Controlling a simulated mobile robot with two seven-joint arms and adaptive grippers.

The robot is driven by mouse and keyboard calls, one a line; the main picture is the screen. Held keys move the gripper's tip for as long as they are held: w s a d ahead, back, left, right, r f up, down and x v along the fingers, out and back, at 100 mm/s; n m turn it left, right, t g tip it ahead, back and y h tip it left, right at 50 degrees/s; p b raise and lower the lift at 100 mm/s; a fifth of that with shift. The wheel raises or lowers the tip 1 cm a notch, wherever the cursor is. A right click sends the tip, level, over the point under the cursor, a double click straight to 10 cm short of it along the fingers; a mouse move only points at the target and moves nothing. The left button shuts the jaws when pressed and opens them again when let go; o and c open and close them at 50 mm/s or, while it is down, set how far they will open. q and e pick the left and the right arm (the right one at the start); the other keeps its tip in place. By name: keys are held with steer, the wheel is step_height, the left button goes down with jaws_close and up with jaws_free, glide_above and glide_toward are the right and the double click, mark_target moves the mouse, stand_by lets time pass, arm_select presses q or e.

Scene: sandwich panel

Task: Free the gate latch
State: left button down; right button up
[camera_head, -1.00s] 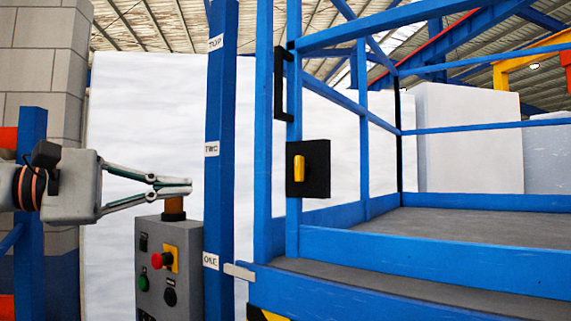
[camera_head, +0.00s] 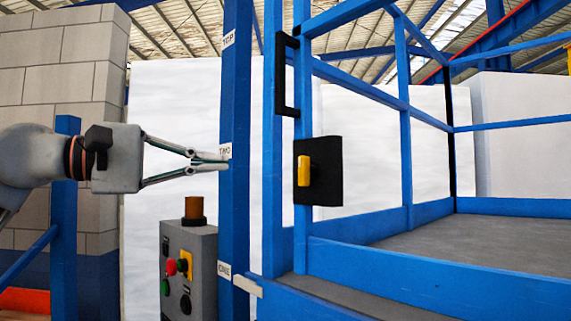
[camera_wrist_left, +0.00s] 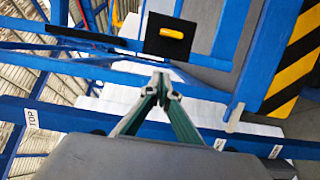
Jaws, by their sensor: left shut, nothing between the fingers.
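The gate latch is a yellow handle (camera_head: 304,171) standing upright on a black square plate (camera_head: 328,171) on the blue gate post. In the left wrist view the yellow handle (camera_wrist_left: 172,33) and black plate (camera_wrist_left: 163,47) show near the top. My left gripper (camera_head: 226,161) is shut and empty. In the head view its tips are left of the latch at nearly its height, over the blue upright marked "TWO". In the left wrist view the left gripper (camera_wrist_left: 160,77) points toward the latch, with its tips apart from the plate. My right gripper is not in view.
A black pull handle (camera_head: 282,75) is fixed higher on the gate. The blue upright (camera_head: 234,115) stands between my left arm and the gate. A grey control box (camera_head: 188,268) with buttons and an amber lamp (camera_head: 194,208) stands below the gripper. Blue rails surround the grey platform (camera_head: 430,255).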

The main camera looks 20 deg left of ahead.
mark_target(307, 171)
arm_select(q)
steer(key=w+d+p, duration=0.2)
steer(key=w+d, duration=0.3)
steer(key=d, duration=0.5)
steer(key=shift+w+d, duration=0.2)
steer(key=shift+w, duration=0.05)
stand_by(0.3)
steer(key=shift+s+r+m+p, duration=0.1)
steer(key=shift+r+m+p, duration=0.1)
steer(key=shift+m+p, duration=0.3)
